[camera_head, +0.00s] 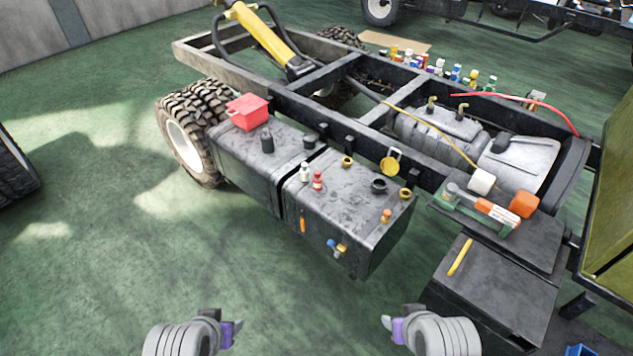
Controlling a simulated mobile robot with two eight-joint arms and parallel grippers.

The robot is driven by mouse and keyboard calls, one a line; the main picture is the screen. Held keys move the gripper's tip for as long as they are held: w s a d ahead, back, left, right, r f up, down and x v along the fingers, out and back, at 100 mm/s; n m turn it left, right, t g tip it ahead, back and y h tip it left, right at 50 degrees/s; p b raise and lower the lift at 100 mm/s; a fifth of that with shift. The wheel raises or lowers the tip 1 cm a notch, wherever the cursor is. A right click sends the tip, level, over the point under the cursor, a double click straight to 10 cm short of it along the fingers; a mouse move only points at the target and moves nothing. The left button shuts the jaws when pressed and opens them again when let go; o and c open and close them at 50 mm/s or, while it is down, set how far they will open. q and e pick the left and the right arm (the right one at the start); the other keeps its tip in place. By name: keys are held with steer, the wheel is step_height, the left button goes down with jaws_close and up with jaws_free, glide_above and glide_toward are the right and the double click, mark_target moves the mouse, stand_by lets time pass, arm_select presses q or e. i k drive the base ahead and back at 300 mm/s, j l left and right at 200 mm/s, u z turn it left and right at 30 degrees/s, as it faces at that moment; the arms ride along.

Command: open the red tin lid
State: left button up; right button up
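A red box-like tin (248,112) sits on the far left end of the dark tank on the chassis, beside the rear wheels. Its top looks covered by a red lid, but it is too small to tell whether the lid is fully shut. My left gripper (234,332) is at the bottom of the view, left of centre, over the green floor and well away from the tin. My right gripper (388,323) is at the bottom, right of centre, also far from the tin. Nothing shows in either gripper. Their finger gaps are unclear.
The dark tank (345,215) carries small bottles, including a red one (317,181), and several rings and caps. Large tyres (190,135) are at left. A black box (490,285) is at right. Green floor (110,260) is clear.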

mark_target(247, 104)
steer(key=i+j+u, duration=0.15)
steer(key=i+j, duration=0.25)
steer(key=i+j+u, duration=0.2)
steer(key=i+j, duration=0.15)
steer(key=i, duration=0.2)
steer(key=i+j+u, duration=0.15)
steer(key=i+j, duration=0.15)
steer(key=i, duration=0.2)
steer(key=i+j+u, duration=0.15)
steer(key=i, duration=0.4)
steer(key=i+j+u, duration=0.15)
steer(key=i, duration=0.35)
steer(key=j, duration=0.1)
